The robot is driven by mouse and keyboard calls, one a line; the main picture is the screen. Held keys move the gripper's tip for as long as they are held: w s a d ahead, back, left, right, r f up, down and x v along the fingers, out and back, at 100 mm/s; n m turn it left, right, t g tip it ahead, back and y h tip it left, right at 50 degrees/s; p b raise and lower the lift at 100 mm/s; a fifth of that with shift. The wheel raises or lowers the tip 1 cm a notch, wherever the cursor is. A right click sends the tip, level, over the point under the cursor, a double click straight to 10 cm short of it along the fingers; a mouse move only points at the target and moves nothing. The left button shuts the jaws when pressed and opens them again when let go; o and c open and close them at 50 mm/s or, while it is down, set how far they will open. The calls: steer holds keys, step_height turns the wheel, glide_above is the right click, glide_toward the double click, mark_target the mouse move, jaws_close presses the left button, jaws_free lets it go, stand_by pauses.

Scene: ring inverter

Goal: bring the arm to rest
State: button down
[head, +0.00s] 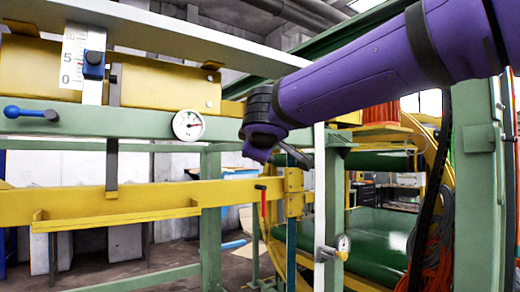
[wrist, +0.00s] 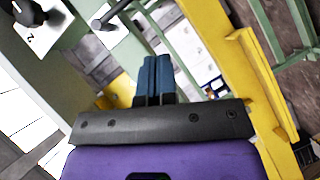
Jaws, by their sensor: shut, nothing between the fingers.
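My purple arm reaches in from the upper right in the head view. Its dark wrist joint is in front of the green and yellow frame, to the right of a round gauge (head: 188,124). My gripper (wrist: 154,62) shows in the wrist view, its two dark blue fingers together with nothing between them. In the head view I cannot make out the fingers. The fingers appear apart from the frame's bars in the wrist view.
A green beam (head: 100,122) and a yellow beam (head: 120,208) cross the left side. A blue-handled lever (head: 30,113) and a scale plate (head: 76,62) are at upper left. A second gauge (head: 343,243) is at lower right. Cables (head: 430,245) hang at right.

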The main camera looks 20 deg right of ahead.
steer(key=shift+d, duration=0.1)
stand_by(0.3)
steer(key=s+d+f+m+g, duration=0.55)
steer(key=s+d+f, duration=0.35)
steer(key=s+f, duration=0.3)
steer(key=s+f+m+g+y, duration=0.3)
steer(key=s+f, duration=0.8)
steer(key=s, duration=0.4)
steer(key=shift+a+f+m+g+y, duration=0.25)
steer(key=shift+f+m+g+y, duration=0.1)
steer(key=shift+m+y, duration=0.35)
